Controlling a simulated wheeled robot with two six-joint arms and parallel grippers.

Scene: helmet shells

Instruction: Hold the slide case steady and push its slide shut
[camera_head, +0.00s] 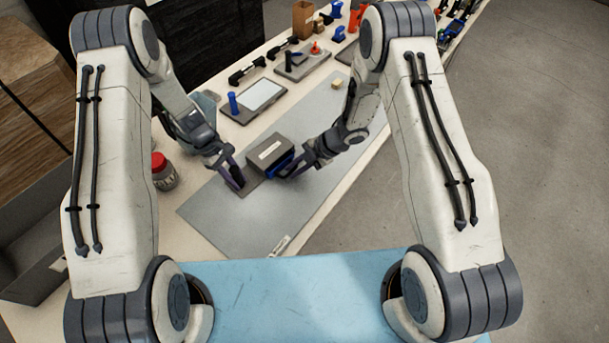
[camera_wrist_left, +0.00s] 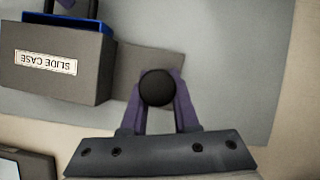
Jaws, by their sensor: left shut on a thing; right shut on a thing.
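The slide case (camera_head: 268,152) is a dark grey box with a white label on the grey mat; it also shows in the left wrist view (camera_wrist_left: 55,65). A flat dark plate extends from its side, with a round black knob (camera_wrist_left: 157,88). My left gripper (camera_head: 237,178) is shut on this knob; its purple fingers flank it in the left wrist view. The blue slide (camera_wrist_left: 65,20) sticks out a little from the case's side towards my right arm. My right gripper (camera_head: 285,172) is shut at the slide's outer end; its exact grip is partly hidden.
A red-lidded jar (camera_head: 163,172) stands left of the mat (camera_head: 240,225). A framed panel (camera_head: 258,95) with a blue handle lies behind the case. A small tan block (camera_head: 337,85) sits on the mat's far end. The mat's near end is clear.

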